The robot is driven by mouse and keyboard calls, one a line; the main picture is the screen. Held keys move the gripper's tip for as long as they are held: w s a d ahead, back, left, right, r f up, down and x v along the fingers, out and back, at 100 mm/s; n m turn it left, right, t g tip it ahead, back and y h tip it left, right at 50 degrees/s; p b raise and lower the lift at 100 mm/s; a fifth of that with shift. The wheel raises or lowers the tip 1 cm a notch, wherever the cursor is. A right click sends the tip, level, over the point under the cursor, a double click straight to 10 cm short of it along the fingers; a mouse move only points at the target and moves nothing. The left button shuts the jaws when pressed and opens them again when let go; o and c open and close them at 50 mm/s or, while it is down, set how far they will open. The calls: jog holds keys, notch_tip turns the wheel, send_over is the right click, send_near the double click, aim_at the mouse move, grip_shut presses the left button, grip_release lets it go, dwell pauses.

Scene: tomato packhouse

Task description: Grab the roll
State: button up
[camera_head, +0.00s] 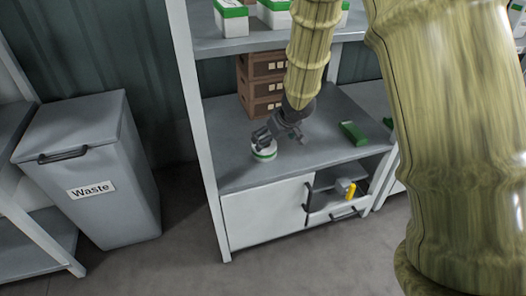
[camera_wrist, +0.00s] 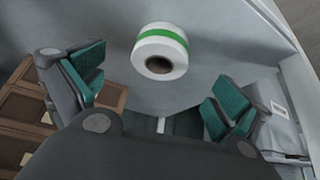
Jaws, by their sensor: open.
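The roll (camera_head: 264,151) is white with a green band and stands on the grey worktop of the shelf unit, near its front left. In the wrist view the roll (camera_wrist: 160,52) shows its dark core hole and lies beyond the fingertips, roughly midway between them. My gripper (camera_head: 270,137) is just above and beside the roll in the head view and covers part of it. In the wrist view my gripper (camera_wrist: 160,95) has its teal-padded fingers spread wide with nothing between them. Whether a finger touches the roll I cannot tell.
Brown crates (camera_head: 262,84) are stacked behind my gripper. A green box (camera_head: 353,133) lies on the worktop (camera_head: 235,172) to the right. Below are a white cabinet door (camera_head: 265,213) and an open compartment with a yellow item (camera_head: 350,190). A grey waste bin (camera_head: 95,170) stands left.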

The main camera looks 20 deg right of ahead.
aim_at(270, 149)
jog(key=b+x, duration=0.1)
jog(key=x, duration=0.2)
jog(key=shift+w+f, duration=0.15)
jog(key=shift+f, duration=0.2)
jog(key=shift+w+a+r+b+x, duration=0.1)
jog(key=shift+b+x, duration=0.4)
jog(key=shift+x, duration=0.4)
jog(key=shift+w+a+r+b+x, duration=0.15)
jog(key=shift+b+x, duration=0.4)
jog(key=shift+x, duration=0.35)
jog(key=shift+w+d+b+x, duration=0.1)
jog(key=shift+b+x, duration=0.4)
jog(key=shift+x, duration=0.4)
jog(key=c, duration=1.1)
